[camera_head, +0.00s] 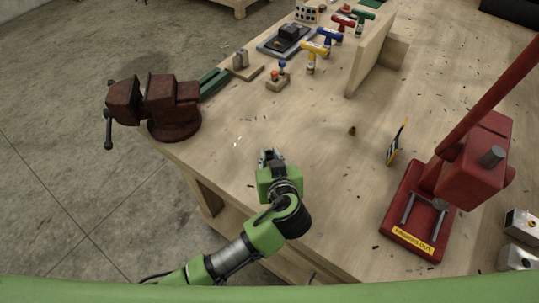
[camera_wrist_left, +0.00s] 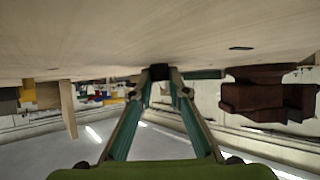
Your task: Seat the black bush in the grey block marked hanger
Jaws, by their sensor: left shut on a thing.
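My left gripper (camera_head: 270,158) is low over the near part of the wooden bench. In the left wrist view its fingers (camera_wrist_left: 159,75) close on a small black piece, which looks like the black bush (camera_wrist_left: 158,72). In the head view the bush is not clear between the fingertips. A small grey block (camera_head: 241,59) stands on a wooden plate at the back left. Two light grey blocks (camera_head: 521,224) sit at the right edge. I cannot read a hanger mark on any of them. My right gripper is not in view.
A dark red vice (camera_head: 160,107) stands at the bench's left edge. A red press (camera_head: 475,170) with a yellow label stands at the right. An upright wooden board (camera_head: 369,55), a small brass piece (camera_head: 352,130) and a yellow-black tool (camera_head: 397,142) lie beyond the gripper. The bench between is mostly clear.

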